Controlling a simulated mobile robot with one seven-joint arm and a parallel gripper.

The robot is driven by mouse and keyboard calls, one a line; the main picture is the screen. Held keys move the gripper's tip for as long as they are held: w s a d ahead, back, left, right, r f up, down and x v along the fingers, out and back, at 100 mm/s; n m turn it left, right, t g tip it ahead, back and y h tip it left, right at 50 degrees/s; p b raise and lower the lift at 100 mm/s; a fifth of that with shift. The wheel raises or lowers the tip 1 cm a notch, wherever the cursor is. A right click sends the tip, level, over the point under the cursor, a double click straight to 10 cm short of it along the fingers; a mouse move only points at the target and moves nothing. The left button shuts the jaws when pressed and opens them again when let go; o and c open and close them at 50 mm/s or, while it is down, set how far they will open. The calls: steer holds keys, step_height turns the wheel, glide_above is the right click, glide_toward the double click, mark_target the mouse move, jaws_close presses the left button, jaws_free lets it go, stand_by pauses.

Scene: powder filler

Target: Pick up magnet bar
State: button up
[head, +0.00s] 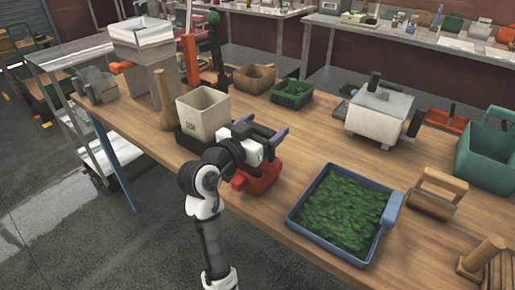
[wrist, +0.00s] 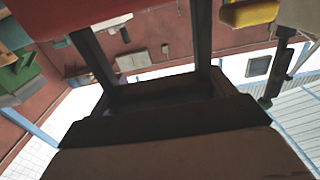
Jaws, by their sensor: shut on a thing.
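My gripper (head: 262,129) is over the near left part of the wooden table, beside a beige square bin. It is shut on a dark thing between its purple fingers, which I take to be the magnet bar; its shape is mostly hidden in the head view. In the wrist view a dark block (wrist: 165,112) with two dark uprights fills the middle, with a tan band below it. I cannot tell which of these parts belong to the held thing.
A red object (head: 262,180) is just below my gripper. The beige bin (head: 203,112) stands close behind it. A blue tray (head: 331,248) of green pieces lies to the right. A wooden handled block (head: 435,193) and a white container (head: 379,112) stand farther right.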

steer(key=c, duration=0.6)
steer(key=shift+r, duration=0.2)
